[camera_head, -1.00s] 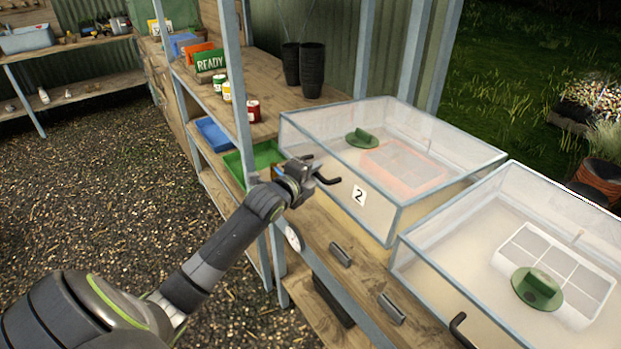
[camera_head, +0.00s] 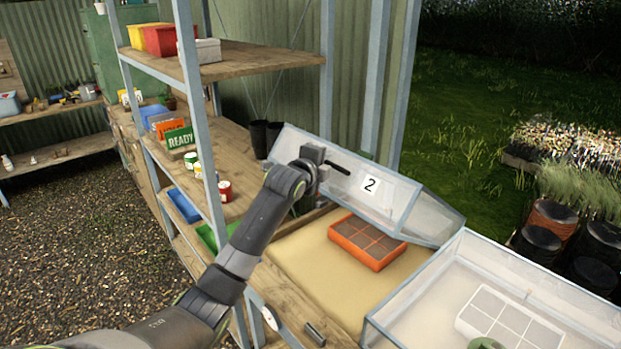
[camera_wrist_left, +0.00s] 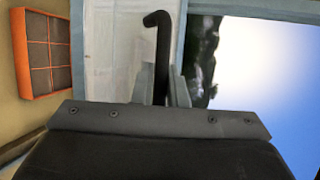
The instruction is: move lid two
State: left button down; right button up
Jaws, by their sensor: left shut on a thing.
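Lid two (camera_head: 400,199) is a clear box-shaped cover with a pale frame, a "2" label and a black handle (camera_head: 338,167). It is tilted up, with its front raised, behind the sand-coloured bed. My left gripper (camera_head: 318,165) is shut on the handle at the lid's upper left. In the left wrist view the black handle (camera_wrist_left: 160,50) rises from between the jaws, with the lid panel (camera_wrist_left: 108,60) behind it. An orange seed tray (camera_head: 366,242) with dark cells sits uncovered on the bed, and it shows in the left wrist view (camera_wrist_left: 42,52). My right gripper is not in view.
Another clear lid (camera_head: 395,303) stands to the right over a white tray (camera_head: 512,318). A shelf post (camera_head: 200,120) stands close left of my arm.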

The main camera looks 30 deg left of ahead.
pick_arm(q)
jog(key=shift+w+d+r, duration=0.2)
jog(key=shift+w+r, duration=0.25)
jog(key=shift+r, duration=0.05)
jog(key=shift+w+d+r, duration=0.15)
jog(key=shift+w+r, duration=0.3)
jog(key=c, duration=1.5)
grip_release()
jog(key=shift+o, duration=0.2)
jog(key=shift+s, duration=0.55)
jog(key=s+r+b, duration=0.3)
jog(key=s+b, duration=0.1)
jog(key=s, duration=1.2)
